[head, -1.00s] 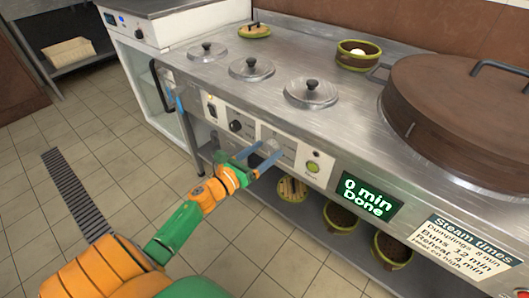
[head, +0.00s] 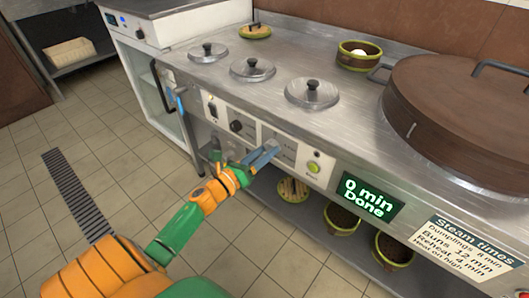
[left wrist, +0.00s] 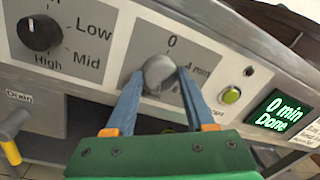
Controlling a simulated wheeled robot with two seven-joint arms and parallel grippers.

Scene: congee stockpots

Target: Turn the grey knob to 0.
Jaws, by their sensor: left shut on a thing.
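The grey knob (left wrist: 159,73) sits on a grey plate (left wrist: 205,50) on the stove's front panel. The plate has a 0 above the knob and a "4 min" mark to its right; a lower mark is partly hidden. My left gripper (left wrist: 162,82) is shut on the knob, one blue finger on each side. In the head view my left gripper (head: 268,152) reaches the panel from the front left and mostly covers the knob. I cannot make out where the knob's pointer stands. My right gripper is not in view.
A black Low/Mid/High knob (left wrist: 40,33) is left of the plate, and a green button (left wrist: 231,95) is right of it. A display (head: 369,198) reads "0 min Done". A yellow drain handle (left wrist: 14,125) sticks out lower left. Pots (head: 342,218) stand on the shelf below.

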